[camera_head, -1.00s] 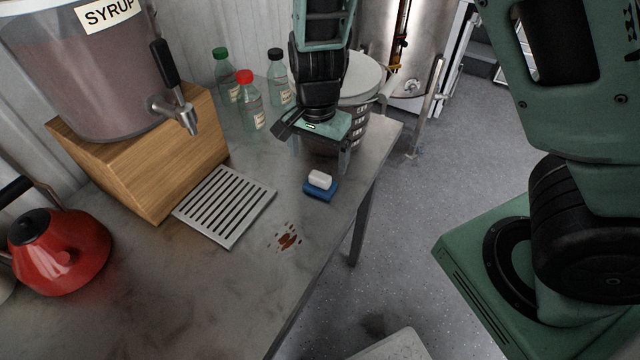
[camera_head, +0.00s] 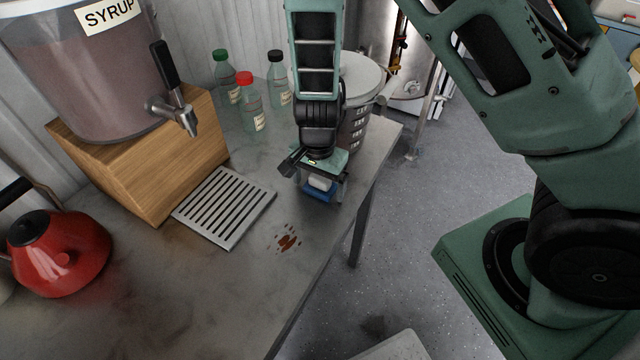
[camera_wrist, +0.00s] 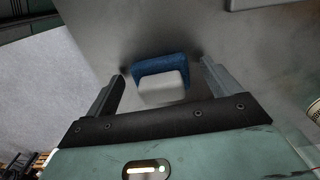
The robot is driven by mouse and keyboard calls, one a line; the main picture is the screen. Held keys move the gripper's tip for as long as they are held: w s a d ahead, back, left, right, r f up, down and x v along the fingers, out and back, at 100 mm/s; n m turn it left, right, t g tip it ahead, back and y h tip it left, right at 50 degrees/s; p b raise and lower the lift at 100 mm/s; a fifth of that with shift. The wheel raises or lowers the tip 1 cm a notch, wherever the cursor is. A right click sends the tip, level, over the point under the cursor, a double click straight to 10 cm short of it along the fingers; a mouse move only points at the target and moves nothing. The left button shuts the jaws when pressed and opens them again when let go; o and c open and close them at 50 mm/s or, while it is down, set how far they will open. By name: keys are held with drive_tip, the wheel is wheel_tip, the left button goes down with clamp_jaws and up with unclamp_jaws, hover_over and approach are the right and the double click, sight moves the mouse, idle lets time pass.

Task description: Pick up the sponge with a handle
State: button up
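The sponge (camera_head: 319,190) has a blue base and a white block-like handle on top. It lies on the metal table near its right edge. In the wrist view the sponge (camera_wrist: 160,78) sits between my two fingers, with a gap on each side. My gripper (camera_head: 319,192) is lowered over the sponge, one finger on either side of it. The gripper is open in the wrist view (camera_wrist: 160,86). The upper part of the sponge is partly hidden by the gripper in the head view.
A brown-red spill (camera_head: 287,241) and a slotted drip tray (camera_head: 224,208) lie left of the sponge. A lidded bucket (camera_head: 358,112) stands just behind my gripper, with several bottles (camera_head: 250,105) to its left. A red kettle (camera_head: 60,252) and syrup dispenser (camera_head: 90,70) are farther left.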

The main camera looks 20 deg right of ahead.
sight(318, 179)
drive_tip(key=c, duration=1)
wheel_tip(318, 179, up, 10)
drive_tip(key=shift+r+p, duration=0.1)
drive_tip(key=shift+p, duration=0.25)
drive_tip(key=shift+o, duration=0.5)
